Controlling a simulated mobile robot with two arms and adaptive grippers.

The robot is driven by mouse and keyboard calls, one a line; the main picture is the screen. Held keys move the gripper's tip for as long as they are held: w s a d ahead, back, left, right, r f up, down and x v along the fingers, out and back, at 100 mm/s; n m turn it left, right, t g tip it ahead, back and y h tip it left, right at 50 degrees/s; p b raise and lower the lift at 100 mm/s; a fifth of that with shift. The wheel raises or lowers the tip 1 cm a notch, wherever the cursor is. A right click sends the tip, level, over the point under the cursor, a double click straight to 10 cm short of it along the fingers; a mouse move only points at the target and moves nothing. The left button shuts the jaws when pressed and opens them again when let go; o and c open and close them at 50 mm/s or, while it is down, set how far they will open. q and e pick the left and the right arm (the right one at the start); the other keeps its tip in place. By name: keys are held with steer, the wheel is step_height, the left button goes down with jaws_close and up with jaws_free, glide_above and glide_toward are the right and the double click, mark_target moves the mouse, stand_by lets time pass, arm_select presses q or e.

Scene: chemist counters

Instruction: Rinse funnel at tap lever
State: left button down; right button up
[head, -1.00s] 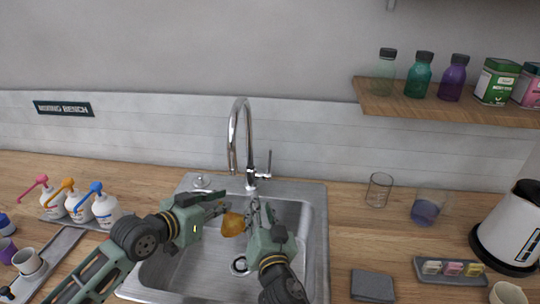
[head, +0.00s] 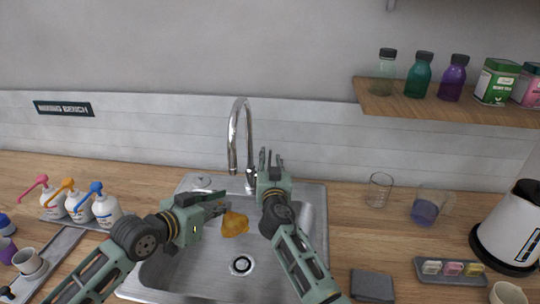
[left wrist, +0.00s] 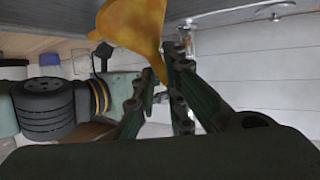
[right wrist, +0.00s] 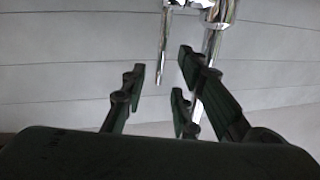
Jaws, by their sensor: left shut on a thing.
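The amber funnel (head: 235,224) is held over the sink basin by my left gripper (head: 222,206), which is shut on it. The left wrist view shows it large at the top (left wrist: 135,22). The chrome tap (head: 249,140) stands behind the sink, with its spout above and behind the funnel. No water is seen. My right gripper (head: 270,160) is open at the tap's right side and hides the lever in the head view. In the right wrist view the thin lever (right wrist: 165,50) shows between the parted fingers, apart from both; its depth is unclear.
The steel sink (head: 180,268) is otherwise empty. Pump bottles (head: 75,205) and a tray with cups (head: 45,262) stand left. Two glass beakers (head: 379,190) (head: 428,208), a grey block (head: 372,286) and a kettle (head: 512,235) stand right. A shelf (head: 440,117) is above.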

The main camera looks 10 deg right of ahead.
mark_target(270, 156)
steer(key=shift+w+d, duration=0.15)
steer(key=shift+w, duration=0.85)
steer(key=shift+w+d, duration=0.1)
steer(key=shift+w, duration=0.85)
jaws_close()
